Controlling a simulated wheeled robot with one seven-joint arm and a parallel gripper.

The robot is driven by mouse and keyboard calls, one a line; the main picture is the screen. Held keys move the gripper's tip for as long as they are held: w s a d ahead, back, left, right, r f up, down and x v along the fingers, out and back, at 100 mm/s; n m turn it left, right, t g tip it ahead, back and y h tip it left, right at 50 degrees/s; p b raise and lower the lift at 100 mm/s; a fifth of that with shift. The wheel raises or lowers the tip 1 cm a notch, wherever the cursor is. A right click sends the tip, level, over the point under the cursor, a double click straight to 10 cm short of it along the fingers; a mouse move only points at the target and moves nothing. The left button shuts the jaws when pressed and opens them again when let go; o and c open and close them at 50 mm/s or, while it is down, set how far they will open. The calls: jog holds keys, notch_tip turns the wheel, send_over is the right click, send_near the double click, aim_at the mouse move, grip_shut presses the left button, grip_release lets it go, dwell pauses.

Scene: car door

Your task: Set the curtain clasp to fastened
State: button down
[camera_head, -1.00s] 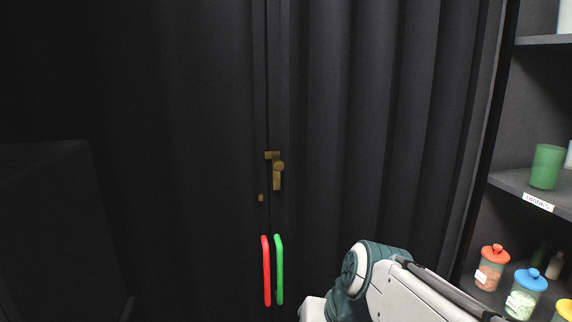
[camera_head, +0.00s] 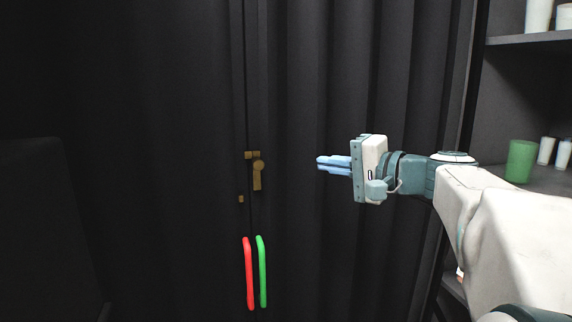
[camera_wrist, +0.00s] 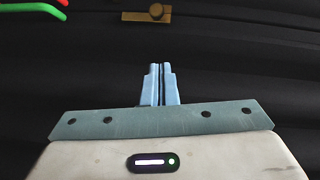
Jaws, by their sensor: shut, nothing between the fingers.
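The brass curtain clasp (camera_head: 257,176) sits on the right curtain's edge at the middle of the head view. Its lever hangs straight down from a round pivot, and a short brass piece at the top reaches left across the seam. A small brass piece (camera_head: 241,199) sits lower, on the left curtain, apart from the lever. The clasp also shows at the top of the wrist view (camera_wrist: 146,16). My gripper (camera_head: 320,164) is to the right of the clasp, pointing left, apart from it. Its pale blue fingers (camera_wrist: 160,69) are together and empty.
A red handle (camera_head: 248,274) and a green handle (camera_head: 262,272) hang side by side below the clasp. Dark curtains (camera_head: 330,60) fill the back. Shelves (camera_head: 530,41) with a green cup (camera_head: 521,161) stand at the right. A dark block (camera_head: 45,220) is at the left.

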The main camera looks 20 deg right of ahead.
jog(key=p, duration=0.2)
send_near(254, 172)
notch_tip(254, 172, up, 3)
jog(key=w+d, duration=0.2)
jog(key=d, duration=0.1)
jog(key=a, duration=0.1)
jog(key=a+p, duration=0.1)
jog(key=a, duration=0.1)
jog(key=w+a, duration=0.1)
jog(key=shift+w+a+f, duration=0.1)
jog(key=shift+a+f, duration=0.1)
jog(key=shift+f, duration=0.15)
